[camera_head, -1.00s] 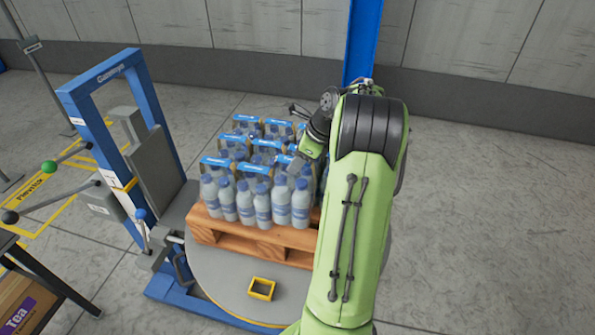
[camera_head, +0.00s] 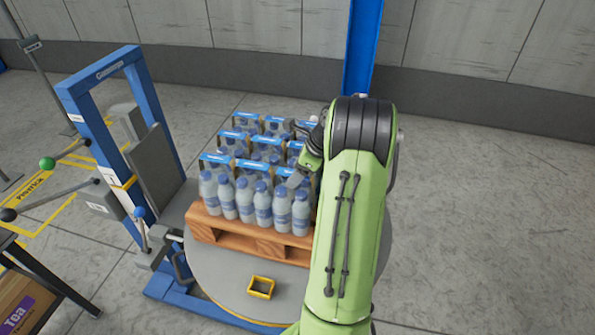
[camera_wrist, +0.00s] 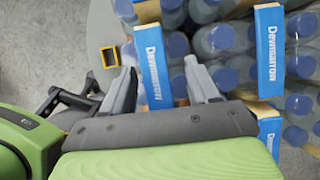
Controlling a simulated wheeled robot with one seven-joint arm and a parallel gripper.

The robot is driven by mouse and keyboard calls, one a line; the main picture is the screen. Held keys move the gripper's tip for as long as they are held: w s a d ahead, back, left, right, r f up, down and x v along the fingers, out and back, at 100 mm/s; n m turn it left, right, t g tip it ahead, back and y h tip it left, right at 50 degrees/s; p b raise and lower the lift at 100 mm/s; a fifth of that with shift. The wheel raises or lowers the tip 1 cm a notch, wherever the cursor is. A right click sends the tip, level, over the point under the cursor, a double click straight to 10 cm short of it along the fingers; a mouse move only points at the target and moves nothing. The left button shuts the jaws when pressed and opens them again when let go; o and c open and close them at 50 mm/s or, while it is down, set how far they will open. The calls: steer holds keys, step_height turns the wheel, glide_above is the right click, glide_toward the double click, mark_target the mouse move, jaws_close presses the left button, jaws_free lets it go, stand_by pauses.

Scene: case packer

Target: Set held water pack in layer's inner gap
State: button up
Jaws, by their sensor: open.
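Water packs of blue-capped bottles with blue top strips stand in rows on a wooden pallet (camera_head: 255,241). In the wrist view, my gripper (camera_wrist: 160,82) is open, with one finger on each side of the blue strip of a water pack (camera_wrist: 153,62). That pack stands upright among the others, its bottles level with its neighbours. A neighbouring strip (camera_wrist: 270,50) runs alongside to the right. In the head view, my gripper (camera_head: 297,180) is low over the front right of the layer. My arm hides the layer's right side, so I cannot tell how it is filled there.
The pallet rests on a round grey turntable (camera_head: 215,285) with a small yellow square frame (camera_head: 261,287) at its front. A blue wrapping machine mast (camera_head: 100,130) stands left. A blue post (camera_head: 362,45) rises behind. A tea box (camera_head: 22,305) sits lower left.

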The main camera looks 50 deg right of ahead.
steer(key=p+v, duration=0.4)
steer(key=v, duration=0.8)
steer(key=w+a+r+n+h, duration=0.1)
steer(key=a+r+n, duration=0.3)
steer(key=a+n, duration=0.5)
steer(key=w+a+r+n, duration=0.1)
steer(key=a+r+n, duration=0.35)
steer(key=a, duration=0.95)
steer(key=s+a+f+n, duration=0.1)
steer(key=s+a+n, duration=0.4)
steer(key=s+n, duration=0.2)
steer(key=s+a+f+n+h, duration=0.1)
steer(key=s+a+n, duration=0.4)
steer(key=n, duration=0.5)
steer(key=s, duration=0.2)
steer(key=shift+s+a+f+t+b, duration=0.15)
steer(key=shift+s+f+t+b, duration=0.15)
steer(key=shift+b, duration=0.05)
